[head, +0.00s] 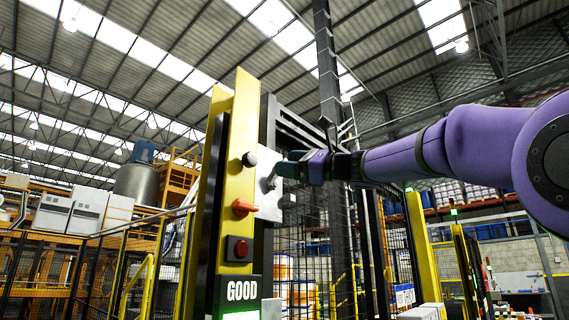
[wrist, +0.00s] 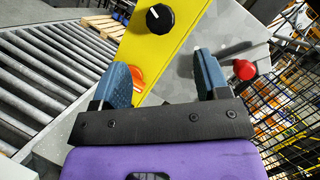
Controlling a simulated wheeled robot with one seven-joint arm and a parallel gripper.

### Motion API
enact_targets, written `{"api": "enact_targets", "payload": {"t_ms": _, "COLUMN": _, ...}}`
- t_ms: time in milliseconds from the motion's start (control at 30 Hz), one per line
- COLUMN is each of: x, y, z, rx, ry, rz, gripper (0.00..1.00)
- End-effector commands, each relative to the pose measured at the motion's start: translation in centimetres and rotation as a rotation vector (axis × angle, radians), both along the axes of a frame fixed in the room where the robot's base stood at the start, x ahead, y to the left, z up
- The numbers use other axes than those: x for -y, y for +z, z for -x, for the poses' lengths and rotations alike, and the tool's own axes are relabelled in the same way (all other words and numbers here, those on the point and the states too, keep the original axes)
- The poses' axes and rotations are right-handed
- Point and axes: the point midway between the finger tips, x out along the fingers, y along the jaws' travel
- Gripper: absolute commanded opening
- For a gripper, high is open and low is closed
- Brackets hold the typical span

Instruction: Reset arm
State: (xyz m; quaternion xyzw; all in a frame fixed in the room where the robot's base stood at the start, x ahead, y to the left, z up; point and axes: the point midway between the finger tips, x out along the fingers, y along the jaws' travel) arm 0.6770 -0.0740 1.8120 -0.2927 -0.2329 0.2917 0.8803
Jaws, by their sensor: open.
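My purple arm reaches in from the right in the head view. My gripper (head: 283,168) is at its end, beside the metal plate on the yellow post (head: 240,130). In the wrist view my gripper (wrist: 165,75) is open, with its two blue fingers apart and nothing between them. The post carries a black knob (head: 249,159), an orange handle (head: 244,207) and a red button (head: 239,249). The black knob also shows in the wrist view (wrist: 159,18), beyond the fingers. Whether the fingers touch the plate cannot be told.
A sign reading GOOD (head: 242,291) is low on the post. A roller conveyor (wrist: 50,80) runs at the left in the wrist view. A red knob (wrist: 244,69) is right of the fingers. A black mesh fence (head: 310,235) stands behind the post.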

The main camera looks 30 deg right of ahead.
Motion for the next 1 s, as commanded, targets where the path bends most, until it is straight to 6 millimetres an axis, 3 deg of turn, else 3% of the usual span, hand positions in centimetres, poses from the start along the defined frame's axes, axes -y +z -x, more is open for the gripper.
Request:
{"api": "enact_targets", "payload": {"t_ms": 467, "x": 0.0, "y": 0.0, "z": 0.0, "rx": 0.0, "ry": -0.001, "rz": 0.001, "gripper": 0.68}}
{"api": "enact_targets", "payload": {"t_ms": 567, "x": -0.3, "y": -0.8, "z": 0.2, "rx": -0.005, "ry": -0.007, "rz": 0.031, "gripper": 0.68}}
{"api": "enact_targets", "payload": {"t_ms": 667, "x": -1.1, "y": -3.1, "z": 0.8, "rx": -0.018, "ry": -0.023, "rz": 0.128, "gripper": 0.68}}
{"api": "enact_targets", "payload": {"t_ms": 767, "x": -2.3, "y": -7.1, "z": 1.9, "rx": -0.034, "ry": -0.04, "rz": 0.291, "gripper": 0.68}}
{"api": "enact_targets", "payload": {"t_ms": 1000, "x": -4.5, "y": -18.7, "z": 6.3, "rx": -0.05, "ry": -0.012, "rz": 0.777, "gripper": 0.68}}
